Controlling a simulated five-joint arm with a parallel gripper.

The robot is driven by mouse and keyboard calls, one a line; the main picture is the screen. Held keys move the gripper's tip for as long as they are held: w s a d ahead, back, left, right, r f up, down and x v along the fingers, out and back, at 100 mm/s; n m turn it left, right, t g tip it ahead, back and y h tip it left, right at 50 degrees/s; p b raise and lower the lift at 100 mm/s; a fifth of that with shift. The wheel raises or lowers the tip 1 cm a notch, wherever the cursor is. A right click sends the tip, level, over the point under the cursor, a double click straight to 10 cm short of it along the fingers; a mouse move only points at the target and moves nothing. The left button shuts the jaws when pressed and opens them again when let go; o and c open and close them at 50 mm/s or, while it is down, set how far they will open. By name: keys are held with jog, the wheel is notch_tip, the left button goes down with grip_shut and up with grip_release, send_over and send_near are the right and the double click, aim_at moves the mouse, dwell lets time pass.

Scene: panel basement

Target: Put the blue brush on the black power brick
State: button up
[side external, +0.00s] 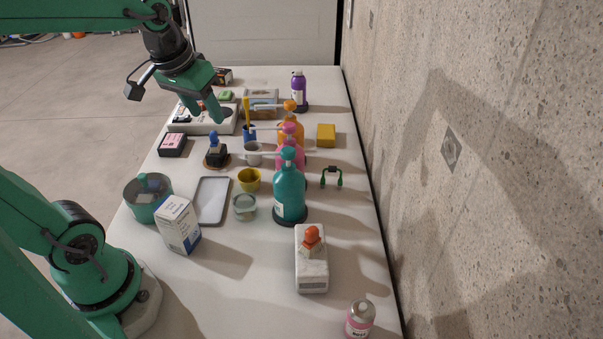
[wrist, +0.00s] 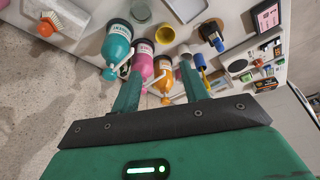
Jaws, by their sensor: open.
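The blue brush (side external: 213,137) shows as a blue knob on top of a dark block (side external: 217,154), above a round brown base. It also shows in the wrist view (wrist: 207,31). I cannot tell whether the dark block is the black power brick or part of the brush. A black box with a pink label (side external: 172,145) lies to its left; it also shows in the wrist view (wrist: 267,17). My gripper (side external: 206,110) is open and empty, above the table and behind the brush. In the wrist view its fingers (wrist: 162,80) are spread apart.
Teal (side external: 290,190), pink and orange pump bottles stand right of the brush. A yellow cup (side external: 249,179), grey tray (side external: 212,200), white carton (side external: 178,224) and teal tin (side external: 147,205) stand nearer. An orange-knobbed brush (side external: 311,237) sits on a white block. A power strip (side external: 203,118) lies behind.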

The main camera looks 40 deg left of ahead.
jog(key=s+d+f+m+t, duration=0.1)
jog(key=s+d+m, duration=0.2)
jog(key=s+d, duration=0.2)
jog(key=shift+s+d+f+t+h, duration=0.2)
jog(key=shift+s+t+h, duration=0.15)
jog(key=shift+s, duration=0.85)
